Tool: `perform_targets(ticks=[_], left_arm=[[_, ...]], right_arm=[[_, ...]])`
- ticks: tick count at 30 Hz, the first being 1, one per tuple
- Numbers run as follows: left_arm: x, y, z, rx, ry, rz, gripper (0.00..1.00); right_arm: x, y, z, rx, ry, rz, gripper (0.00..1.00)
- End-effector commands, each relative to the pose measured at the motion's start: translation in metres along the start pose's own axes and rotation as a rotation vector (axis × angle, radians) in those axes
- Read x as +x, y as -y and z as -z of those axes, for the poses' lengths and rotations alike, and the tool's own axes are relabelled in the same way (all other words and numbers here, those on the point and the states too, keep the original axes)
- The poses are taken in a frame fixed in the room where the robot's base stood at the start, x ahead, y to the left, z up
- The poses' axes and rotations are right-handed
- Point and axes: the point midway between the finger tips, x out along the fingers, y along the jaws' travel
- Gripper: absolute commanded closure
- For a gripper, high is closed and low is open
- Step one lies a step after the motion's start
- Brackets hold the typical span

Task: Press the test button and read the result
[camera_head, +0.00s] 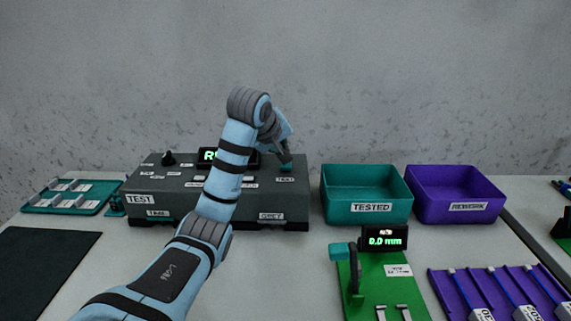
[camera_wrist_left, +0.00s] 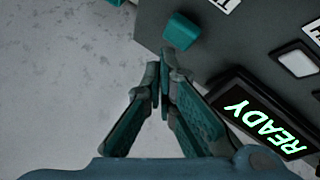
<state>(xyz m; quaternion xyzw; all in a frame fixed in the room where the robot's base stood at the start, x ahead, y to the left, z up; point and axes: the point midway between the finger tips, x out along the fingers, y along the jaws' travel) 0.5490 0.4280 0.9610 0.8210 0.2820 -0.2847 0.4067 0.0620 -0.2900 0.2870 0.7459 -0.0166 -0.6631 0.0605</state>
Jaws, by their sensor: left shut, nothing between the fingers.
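The dark grey test box (camera_head: 165,190) stands at the back of the table with white labels on it. Its display (camera_head: 207,155) is partly hidden by my left arm in the head view. In the left wrist view the display (camera_wrist_left: 268,125) reads READY in green. A teal button (camera_wrist_left: 181,31) sits on the box top, just beyond my fingertips. My left gripper (camera_head: 285,157) is over the right part of the box, pointing down. In the wrist view the left gripper (camera_wrist_left: 162,72) is shut and empty; contact with the button cannot be told. My right gripper is out of view.
A teal TESTED bin (camera_head: 345,208) and a purple bin (camera_head: 430,207) stand right of the box. A green gauge board (camera_head: 370,290) has a display reading 0.0 mm. A purple rack (camera_head: 455,295) is front right, a teal tray (camera_head: 45,208) at left, a black mat (camera_head: 45,265) front left.

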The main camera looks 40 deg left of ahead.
Motion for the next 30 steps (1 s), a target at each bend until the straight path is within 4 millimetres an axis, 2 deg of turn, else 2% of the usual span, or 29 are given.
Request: perform_targets(ticks=[30], left_arm=[[0.0058, 0.0042, -0.0048, 0.0, 0.0, 0.0, 1.0]], right_arm=[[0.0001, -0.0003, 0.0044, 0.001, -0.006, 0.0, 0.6]])
